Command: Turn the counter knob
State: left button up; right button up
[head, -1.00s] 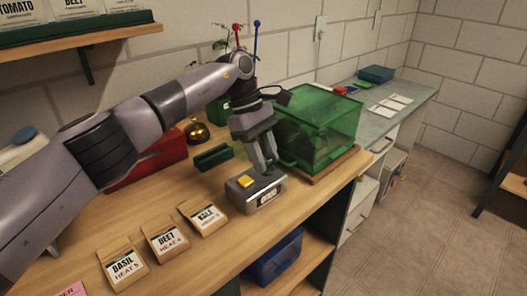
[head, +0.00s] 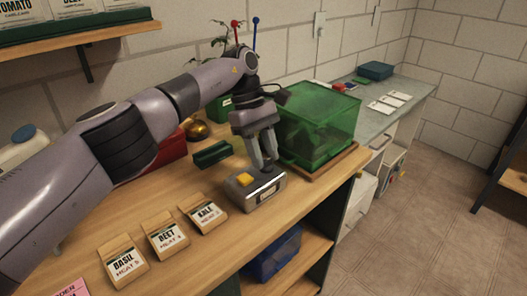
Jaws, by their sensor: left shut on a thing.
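The counter (head: 259,196) is a small grey box with a yellow button (head: 245,180) on its top left and a display on its front face. It stands on the wooden bench near the front edge. My left gripper (head: 264,170) points down over the right part of the counter's top. Its fingers are shut at the place of the knob, which they hide almost wholly. My right gripper is not in view.
Seed packets (head: 168,240) lie in front and to the left on the wooden bench (head: 220,250). A green translucent box (head: 318,125) stands just behind and right of the counter. A dark green block (head: 213,154), a brass bell (head: 197,130) and a red box (head: 168,153) are behind left.

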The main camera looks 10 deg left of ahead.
pick_arm(q)
jog(key=o, duration=1)
jog(key=shift+r, duration=0.1)
jog(key=shift+o, duration=0.2)
jog(key=shift+n, duration=0.3)
